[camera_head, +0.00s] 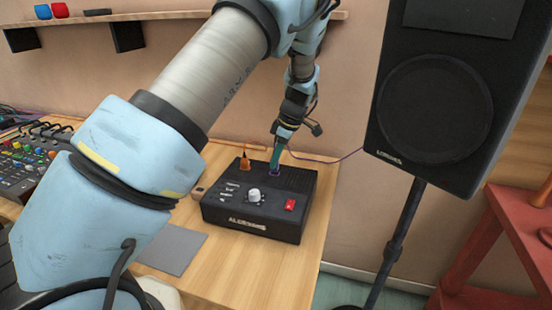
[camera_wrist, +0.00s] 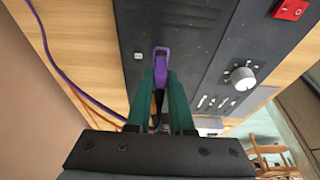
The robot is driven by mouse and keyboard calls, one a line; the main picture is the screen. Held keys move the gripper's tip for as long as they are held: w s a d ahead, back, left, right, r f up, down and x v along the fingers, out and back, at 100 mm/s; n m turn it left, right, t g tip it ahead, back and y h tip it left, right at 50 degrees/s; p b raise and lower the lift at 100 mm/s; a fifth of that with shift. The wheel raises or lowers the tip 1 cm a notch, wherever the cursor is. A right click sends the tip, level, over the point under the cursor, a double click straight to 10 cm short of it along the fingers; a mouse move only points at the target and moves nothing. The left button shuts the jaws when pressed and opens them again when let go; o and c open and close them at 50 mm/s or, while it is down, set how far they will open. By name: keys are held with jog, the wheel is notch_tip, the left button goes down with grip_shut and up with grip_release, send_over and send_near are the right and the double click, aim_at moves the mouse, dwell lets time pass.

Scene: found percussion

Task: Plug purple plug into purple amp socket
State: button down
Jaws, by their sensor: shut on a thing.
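The black amp (camera_head: 262,222) sits on the wooden table, and its dark top also shows in the wrist view (camera_wrist: 205,45). The purple socket (camera_head: 275,173) is marked by a purple outline on the amp's top. My gripper (camera_head: 276,165) points down at that socket, its tips at the purple outline. Purple shows at the fingertips. The purple cable (camera_wrist: 60,75) trails from behind my gripper. I cannot tell how deep the plug sits.
An orange plug (camera_head: 245,163) stands upright in the amp's top, left of my gripper. A white knob (camera_head: 254,196) and red switch (camera_head: 290,204) are near the amp's front. A speaker (camera_head: 435,105) stands at right, a mixer (camera_head: 30,155) at left. A grey sheet (camera_head: 172,248) lies in front.

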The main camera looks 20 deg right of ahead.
jog(key=shift+f+b, duration=0.7)
jog(key=shift+f, duration=0.6)
jog(key=c, duration=0.7)
grip_release()
jog(key=shift+r, duration=0.1)
jog(key=b+v, duration=0.3)
jog(key=v, duration=0.7)
jog(key=shift+d+r, duration=0.15)
jog(key=shift+r, duration=0.2)
